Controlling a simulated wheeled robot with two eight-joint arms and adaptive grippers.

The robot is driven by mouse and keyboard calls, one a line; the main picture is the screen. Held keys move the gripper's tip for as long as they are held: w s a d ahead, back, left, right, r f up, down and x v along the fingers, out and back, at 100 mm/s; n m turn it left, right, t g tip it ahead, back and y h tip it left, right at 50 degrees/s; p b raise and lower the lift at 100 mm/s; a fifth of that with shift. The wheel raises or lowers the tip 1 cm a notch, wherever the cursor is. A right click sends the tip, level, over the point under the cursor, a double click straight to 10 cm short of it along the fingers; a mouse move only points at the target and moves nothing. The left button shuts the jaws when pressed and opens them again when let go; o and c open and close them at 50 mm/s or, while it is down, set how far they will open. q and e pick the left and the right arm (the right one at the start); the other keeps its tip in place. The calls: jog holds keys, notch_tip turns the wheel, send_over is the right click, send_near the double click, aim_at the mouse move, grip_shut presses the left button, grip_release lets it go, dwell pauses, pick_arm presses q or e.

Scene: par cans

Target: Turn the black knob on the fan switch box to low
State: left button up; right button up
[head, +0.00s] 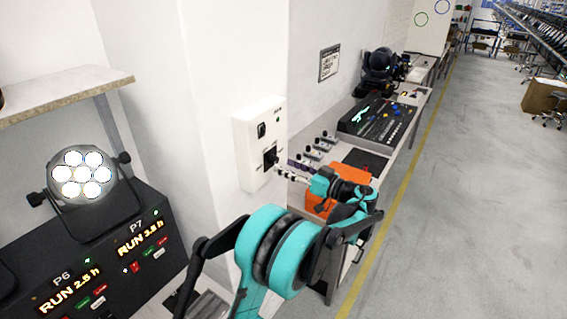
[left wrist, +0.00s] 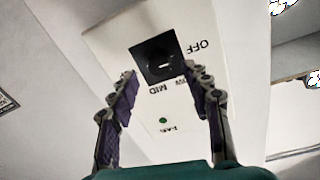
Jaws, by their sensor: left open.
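The white fan switch box (head: 245,153) is on the wall in the middle of the head view, with a dark rocker switch above the black knob (head: 270,158). In the left wrist view the box (left wrist: 135,115) appears upside down. There the knob (left wrist: 158,60) shows a small white mark, with OFF, a partly hidden LOW and MID printed beside it. I cannot tell surely which setting it points to. My left gripper (head: 282,172) is open in front of the knob, its fingers spread to either side in the left wrist view (left wrist: 160,84). Contact is unclear. My right gripper is out of view.
A bench with a lighting console (head: 380,122) and an orange case (head: 318,203) stands right of the box. A lit par can (head: 82,178) sits on a dark display unit (head: 110,262) at left, under a shelf (head: 60,92).

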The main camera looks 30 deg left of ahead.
aim_at(276, 161)
pick_arm(q)
jog(key=shift+w+a+f, duration=0.1)
jog(key=shift+w+a, duration=0.05)
jog(key=shift+a, duration=0.5)
jog(key=shift+w+a, duration=0.1)
jog(key=shift+a, duration=1)
grip_shut()
jog(key=shift+m, duration=0.3)
jog(key=m, duration=0.5)
jog(key=shift+b, duration=0.35)
jog(key=m, duration=0.5)
jog(key=shift+m+g, duration=0.4)
jog(key=shift+r, duration=0.2)
